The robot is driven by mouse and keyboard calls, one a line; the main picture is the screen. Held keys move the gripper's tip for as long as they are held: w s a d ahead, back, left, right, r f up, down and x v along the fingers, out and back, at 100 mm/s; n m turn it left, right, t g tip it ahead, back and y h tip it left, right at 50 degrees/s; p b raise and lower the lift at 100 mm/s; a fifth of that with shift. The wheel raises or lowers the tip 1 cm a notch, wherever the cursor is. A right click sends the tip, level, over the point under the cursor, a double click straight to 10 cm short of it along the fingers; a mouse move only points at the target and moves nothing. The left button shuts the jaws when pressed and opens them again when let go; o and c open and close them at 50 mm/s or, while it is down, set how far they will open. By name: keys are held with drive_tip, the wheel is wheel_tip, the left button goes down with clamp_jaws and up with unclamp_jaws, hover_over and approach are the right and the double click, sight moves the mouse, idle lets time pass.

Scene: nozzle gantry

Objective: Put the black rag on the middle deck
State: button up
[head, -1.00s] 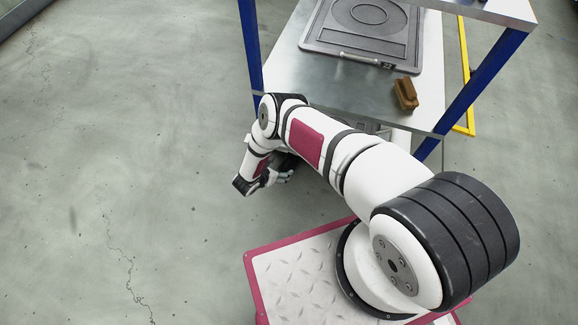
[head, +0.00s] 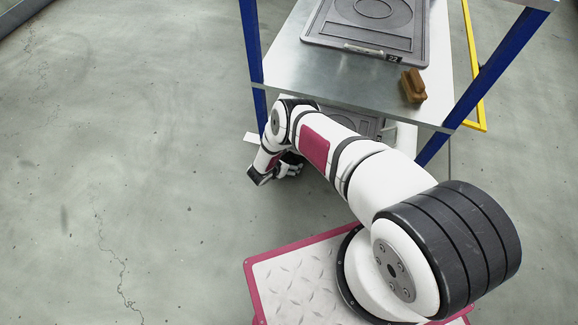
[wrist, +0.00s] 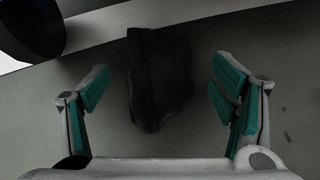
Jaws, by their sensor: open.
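The black rag (wrist: 158,80) shows in the wrist view as a dark, creased cloth. It lies across the gap between my fingers, with its upper end at a pale edge and its lower part over the floor. My gripper (wrist: 161,88) is open, with one teal-padded finger on each side of the rag; I see no contact. In the head view my gripper (head: 292,168) is low, in front of the rack, and I cannot make out the rag there.
On the middle deck are a grey moulded panel (head: 372,30) at the back and a brown brush-like block (head: 413,86) at the front right. Its front left is clear. Blue posts (head: 252,40) stand at the sides. A lower deck shows partly behind my arm.

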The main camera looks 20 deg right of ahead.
drive_tip(key=c, duration=1.2)
drive_tip(key=shift+r, duration=0.1)
